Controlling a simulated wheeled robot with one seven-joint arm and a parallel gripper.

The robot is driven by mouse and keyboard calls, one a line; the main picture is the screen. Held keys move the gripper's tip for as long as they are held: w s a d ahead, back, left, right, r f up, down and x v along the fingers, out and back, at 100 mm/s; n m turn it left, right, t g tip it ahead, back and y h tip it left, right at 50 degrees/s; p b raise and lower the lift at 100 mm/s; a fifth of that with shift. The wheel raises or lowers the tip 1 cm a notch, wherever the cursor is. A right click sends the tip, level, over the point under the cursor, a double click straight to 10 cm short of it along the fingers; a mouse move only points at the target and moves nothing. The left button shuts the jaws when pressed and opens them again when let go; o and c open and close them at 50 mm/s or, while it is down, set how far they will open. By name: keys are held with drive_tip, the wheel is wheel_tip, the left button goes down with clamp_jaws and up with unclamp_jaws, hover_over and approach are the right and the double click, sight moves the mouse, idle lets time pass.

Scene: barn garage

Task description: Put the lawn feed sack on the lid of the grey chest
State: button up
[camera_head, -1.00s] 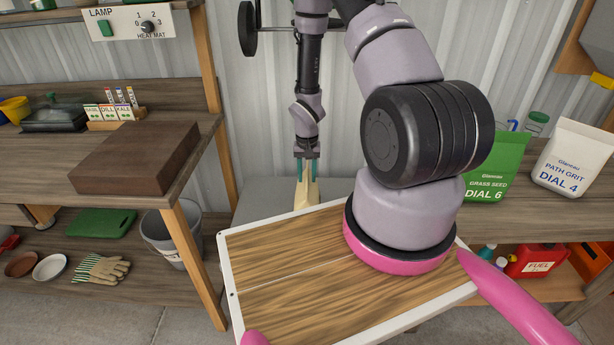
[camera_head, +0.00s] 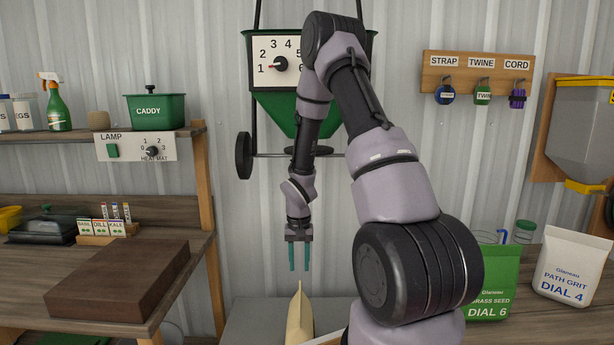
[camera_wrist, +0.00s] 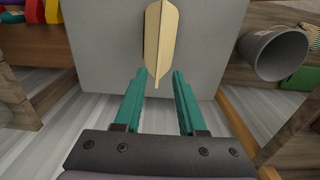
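A cream sack (camera_head: 300,316), seen edge-on, is upright over the lid of the grey chest (camera_head: 248,319). Its label is not visible, and its lower part is cut off in the head view. In the wrist view, the sack (camera_wrist: 161,42) shows as a narrow pointed shape against the grey lid (camera_wrist: 105,45). My gripper (camera_head: 300,268) is open and empty, a little above the sack's top edge with a clear gap. Its teal fingers also show apart in the wrist view (camera_wrist: 159,74), with the sack's near end between and beyond their tips.
A workbench with a brown block (camera_head: 122,278) stands left of the chest. A grass seed bag (camera_head: 490,285) and a path grit bag (camera_head: 572,268) stand on the right bench. A green spreader (camera_head: 315,110) hangs behind my arm. A grey bucket (camera_wrist: 272,52) shows in the wrist view.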

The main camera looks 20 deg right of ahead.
drive_tip(key=s+a+r+t, duration=0.1)
drive_tip(key=s+r+t, duration=0.1)
drive_tip(key=r, duration=1.1)
drive_tip(key=s+r+t, duration=0.1)
drive_tip(key=s+r, duration=0.1)
drive_tip(key=r, duration=1)
drive_tip(key=s+a+r+t+y, duration=0.2)
drive_tip(key=s+a+r+t, duration=0.2)
drive_tip(key=s+r, duration=1.1)
drive_tip(key=shift+s+a+r, duration=0.15)
drive_tip(key=shift+s+a, duration=0.05)
drive_tip(key=shift+s, duration=0.45)
drive_tip(key=shift+s, duration=0.1)
